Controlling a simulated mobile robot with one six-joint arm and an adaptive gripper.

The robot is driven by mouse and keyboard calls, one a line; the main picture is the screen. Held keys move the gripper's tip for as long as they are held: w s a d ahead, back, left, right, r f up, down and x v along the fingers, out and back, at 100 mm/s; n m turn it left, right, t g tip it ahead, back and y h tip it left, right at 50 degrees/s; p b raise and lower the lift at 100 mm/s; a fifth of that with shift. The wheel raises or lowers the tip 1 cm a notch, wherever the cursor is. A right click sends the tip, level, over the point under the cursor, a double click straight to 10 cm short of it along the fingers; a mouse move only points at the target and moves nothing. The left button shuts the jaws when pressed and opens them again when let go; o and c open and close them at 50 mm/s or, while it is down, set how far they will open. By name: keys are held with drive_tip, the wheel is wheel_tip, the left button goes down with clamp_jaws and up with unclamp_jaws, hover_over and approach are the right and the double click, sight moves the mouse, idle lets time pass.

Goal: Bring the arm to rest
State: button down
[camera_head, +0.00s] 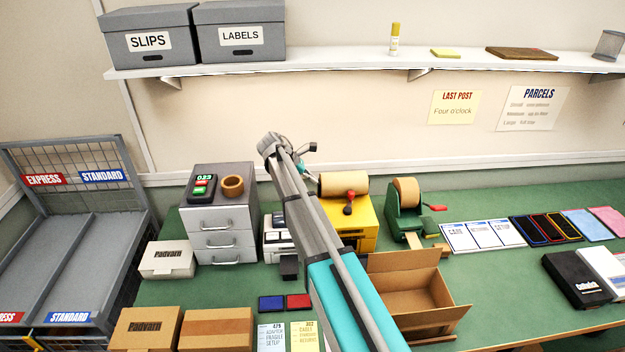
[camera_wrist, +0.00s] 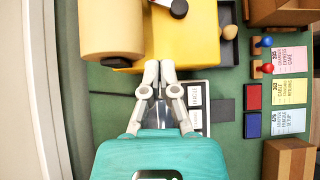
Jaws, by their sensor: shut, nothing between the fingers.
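My arm reaches up across the middle of the head view, over the green bench. My gripper (camera_wrist: 158,82) shows in the wrist view with its two pale fingers together and nothing between them. It is above the bench, beside the yellow machine (camera_wrist: 190,40) with the brown paper roll (camera_wrist: 107,28). A white device (camera_wrist: 195,110) lies below and right of the fingers in that view. In the head view the gripper's fingertips are too small and turned away to make out clearly.
An open cardboard box (camera_head: 445,317) stands right of my arm. Grey drawers (camera_head: 222,220) and a wire-backed sorting rack (camera_head: 55,255) stand at left. A tape dispenser (camera_head: 404,222) stands behind the box. A wall shelf (camera_head: 350,61) runs above the bench.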

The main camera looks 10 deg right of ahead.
idle(0.3)
drive_tip(key=s+a+f+m+y+b, duration=0.1)
drive_tip(key=s+f+m+y+b, duration=0.1)
drive_tip(key=s, duration=0.8)
drive_tip(key=s+a+f+m+t+y+b, duration=0.1)
drive_tip(key=s+a+f+m+y+b, duration=0.1)
drive_tip(key=s+f+m, duration=0.4)
drive_tip(key=s+a+f+m+y+b, duration=0.2)
drive_tip(key=s+m, duration=0.6)
drive_tip(key=s, duration=0.6)
drive_tip(key=f+y, duration=0.1)
drive_tip(key=y, duration=0.1)
drive_tip(key=shift+f+t+y+b, duration=0.3)
drive_tip(key=shift+f+b, duration=0.05)
drive_tip(key=shift+f, duration=0.05)
drive_tip(key=shift+d, duration=0.15)
